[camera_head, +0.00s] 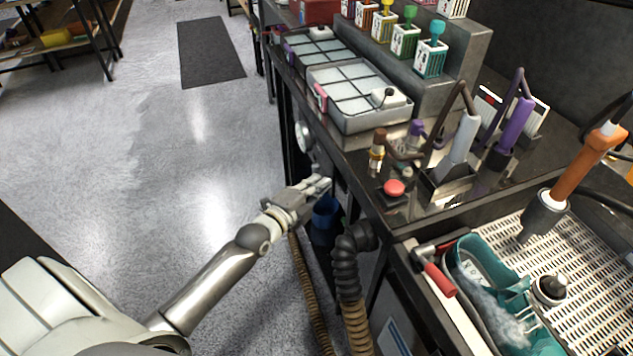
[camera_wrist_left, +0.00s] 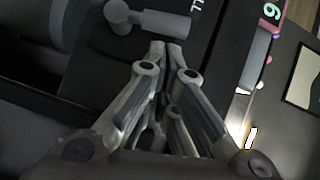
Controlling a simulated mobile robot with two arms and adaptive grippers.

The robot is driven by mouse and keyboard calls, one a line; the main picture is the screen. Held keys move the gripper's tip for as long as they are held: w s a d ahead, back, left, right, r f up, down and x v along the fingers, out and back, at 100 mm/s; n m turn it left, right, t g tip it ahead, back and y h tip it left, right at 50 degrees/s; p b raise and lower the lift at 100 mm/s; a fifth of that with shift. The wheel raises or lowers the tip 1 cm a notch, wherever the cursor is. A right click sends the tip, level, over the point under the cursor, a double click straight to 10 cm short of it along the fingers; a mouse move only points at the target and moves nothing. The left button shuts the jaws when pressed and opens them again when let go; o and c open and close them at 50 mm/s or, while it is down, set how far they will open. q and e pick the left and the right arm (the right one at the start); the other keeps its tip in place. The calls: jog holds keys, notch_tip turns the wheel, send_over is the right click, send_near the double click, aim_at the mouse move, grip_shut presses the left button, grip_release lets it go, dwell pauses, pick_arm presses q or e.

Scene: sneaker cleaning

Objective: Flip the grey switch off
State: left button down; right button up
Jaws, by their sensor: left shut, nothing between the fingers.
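A grey lever-like switch (camera_wrist_left: 165,23) with a rounded knob end shows at the top of the left wrist view, on a dark panel with partly cut-off white lettering. It lies just beyond my left fingertips; I cannot tell whether they touch it. My left gripper (camera_wrist_left: 166,50) is shut and empty, its fingertips together. In the head view my left gripper (camera_head: 325,184) is beside the dark front side of the workbench, below the bench top. The switch is not clear in the head view, partly hidden near the gripper. My right gripper is not in view.
A red button (camera_head: 394,188) sits on the bench top above. A teal sneaker (camera_head: 480,262) lies in the wash tray at right.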

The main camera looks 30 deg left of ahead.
pick_arm(q)
jog(key=shift+w+a, duration=0.25)
jog(key=shift+w, duration=0.05)
jog(key=shift+w+a+r+n+p, duration=0.3)
jog(key=shift+w+a+p, duration=0.15)
jog(key=shift+p, duration=0.35)
jog(key=shift+w+n+g+p, duration=0.1)
jog(key=shift+n+g+p, duration=0.2)
jog(key=shift+g+p, duration=0.1)
jog(key=shift+a, duration=0.1)
